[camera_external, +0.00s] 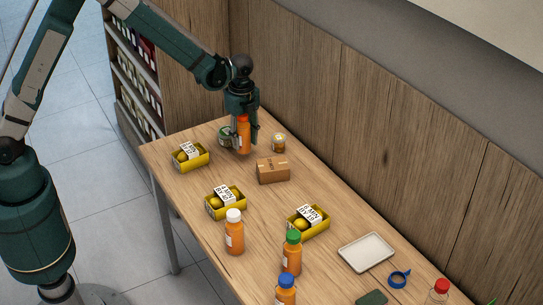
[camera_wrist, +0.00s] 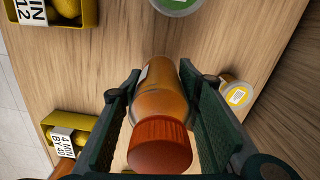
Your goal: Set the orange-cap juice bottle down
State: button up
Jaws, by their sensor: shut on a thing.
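The orange-cap juice bottle (camera_external: 244,136) is upright between the fingers of my gripper (camera_external: 241,142) at the far end of the table. In the wrist view the bottle (camera_wrist: 162,102) points its orange cap toward the camera, and my gripper (camera_wrist: 160,125) has a finger on each side of it. My gripper is shut on the bottle. The bottle's base is at or close to the tabletop; I cannot tell whether it touches. The fingers hide part of its sides.
A green-lidded jar (camera_external: 225,136) is close on the left and a small jar (camera_external: 279,142) on the right. A cardboard box (camera_external: 273,170) is in front. Yellow lemon trays (camera_external: 190,156) and other juice bottles (camera_external: 234,234) stand nearer. A white tray (camera_external: 367,252) lies at right.

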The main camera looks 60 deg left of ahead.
aim_at(242, 119)
jog(key=shift+f, duration=1.85)
jog(key=shift+f+b, duration=0.15)
jog(key=shift+b, duration=0.25)
jog(key=o, duration=1.1)
jog(key=shift+c, duration=0.2)
notch_tip(242, 119, up, 12)
jog(key=shift+r+p, duration=0.15)
jog(key=shift+p, duration=0.7)
